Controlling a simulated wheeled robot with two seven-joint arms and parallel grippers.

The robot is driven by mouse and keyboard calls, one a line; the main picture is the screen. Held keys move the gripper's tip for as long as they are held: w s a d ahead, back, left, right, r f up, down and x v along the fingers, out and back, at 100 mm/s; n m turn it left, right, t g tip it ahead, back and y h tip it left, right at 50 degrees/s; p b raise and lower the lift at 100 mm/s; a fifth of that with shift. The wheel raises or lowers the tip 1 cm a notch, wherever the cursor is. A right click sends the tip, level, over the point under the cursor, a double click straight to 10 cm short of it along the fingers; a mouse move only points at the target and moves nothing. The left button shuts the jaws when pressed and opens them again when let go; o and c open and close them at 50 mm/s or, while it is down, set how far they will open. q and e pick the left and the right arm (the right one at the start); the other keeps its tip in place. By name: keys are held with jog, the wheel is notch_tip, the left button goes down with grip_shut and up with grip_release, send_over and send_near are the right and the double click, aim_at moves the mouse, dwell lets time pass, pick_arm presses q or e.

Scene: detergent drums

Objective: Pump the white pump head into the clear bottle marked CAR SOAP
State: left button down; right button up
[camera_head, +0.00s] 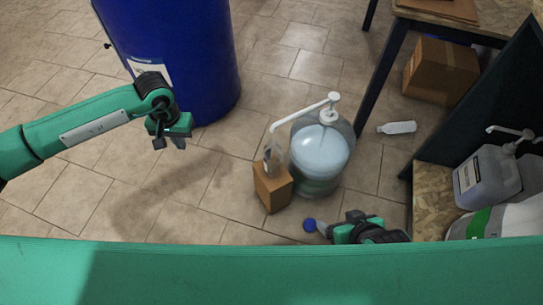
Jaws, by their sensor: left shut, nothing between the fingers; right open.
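A large clear drum (321,160) with pale liquid stands on the tiled floor. A white pump head (331,115) tops it, and its long spout (300,114) reaches left. A small clear bottle (271,157) stands under the spout's tip on a cardboard box (272,186); its marking is too small to read. My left gripper (178,142) is shut and empty, in the air left of the bottle. My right gripper (322,228) is open, low in front of the drum, beside a small blue cap (309,225). I cannot tell whether it touches the cap.
A big blue barrel (180,50) stands behind my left gripper. A table leg (382,75) rises right of the drum, near a white bottle (397,128) lying on the floor. Jugs (487,177) stand on a wooden shelf (432,190) at right. Floor at left is clear.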

notch_tip(320, 180, down, 7)
jog(key=b, duration=0.7)
dwell(0.6)
jog(key=shift+f, duration=0.25)
jog(key=shift+f+b, duration=0.75)
jog(key=shift+b, duration=0.25)
jog(key=shift+f, duration=0.1)
jog(key=shift+f+b, duration=0.65)
jog(key=shift+b, duration=0.1)
jog(key=shift+f, duration=0.1)
dwell(0.4)
